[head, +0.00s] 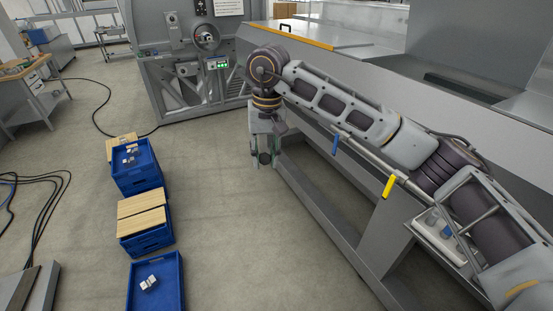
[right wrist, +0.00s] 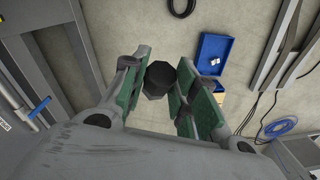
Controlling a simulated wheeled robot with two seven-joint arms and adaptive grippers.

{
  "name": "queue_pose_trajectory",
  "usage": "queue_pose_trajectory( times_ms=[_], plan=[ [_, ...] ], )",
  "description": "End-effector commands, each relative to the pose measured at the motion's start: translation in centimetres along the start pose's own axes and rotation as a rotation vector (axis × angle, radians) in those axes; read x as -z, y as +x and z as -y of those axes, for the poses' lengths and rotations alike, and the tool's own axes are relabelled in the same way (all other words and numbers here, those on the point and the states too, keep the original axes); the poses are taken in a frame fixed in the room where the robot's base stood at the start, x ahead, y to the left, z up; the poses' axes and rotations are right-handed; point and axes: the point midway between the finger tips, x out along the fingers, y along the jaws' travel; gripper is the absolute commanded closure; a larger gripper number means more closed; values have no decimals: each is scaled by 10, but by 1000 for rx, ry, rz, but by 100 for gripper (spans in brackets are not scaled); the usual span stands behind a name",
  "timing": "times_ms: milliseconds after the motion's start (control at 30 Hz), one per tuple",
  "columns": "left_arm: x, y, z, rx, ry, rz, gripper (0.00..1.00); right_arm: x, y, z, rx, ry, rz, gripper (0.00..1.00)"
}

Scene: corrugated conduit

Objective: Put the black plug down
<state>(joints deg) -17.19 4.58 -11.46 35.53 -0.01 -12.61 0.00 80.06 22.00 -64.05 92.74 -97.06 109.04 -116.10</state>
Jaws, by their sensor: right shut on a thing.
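The black plug (right wrist: 160,79) shows in the right wrist view as a dark, many-sided end between the green-padded fingers of my right gripper (right wrist: 158,84). The right gripper is shut on it and holds it above the floor. In the head view my right gripper (head: 265,155) hangs pointing down beside the long grey machine bench. The plug cannot be made out clearly between its fingers there. My left gripper is not in view.
Blue crates (head: 155,287) stand in a row on the floor at left, one pair topped with wooden boards (head: 142,210). The grey bench (head: 350,225) runs along the right, with a yellow-handled tool (head: 389,186) on its side. Open floor (head: 215,220) lies between.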

Motion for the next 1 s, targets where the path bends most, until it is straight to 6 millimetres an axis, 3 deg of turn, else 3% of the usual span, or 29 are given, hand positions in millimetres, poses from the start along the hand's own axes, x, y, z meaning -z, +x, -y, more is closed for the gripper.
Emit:
queue_pose_trajectory(
  times_ms=[300,1000],
  plan=[
    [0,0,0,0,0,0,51,15,1,16,1,58,-4,99],
    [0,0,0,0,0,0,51,18,1,20,0,9,-1,99]
  ],
)
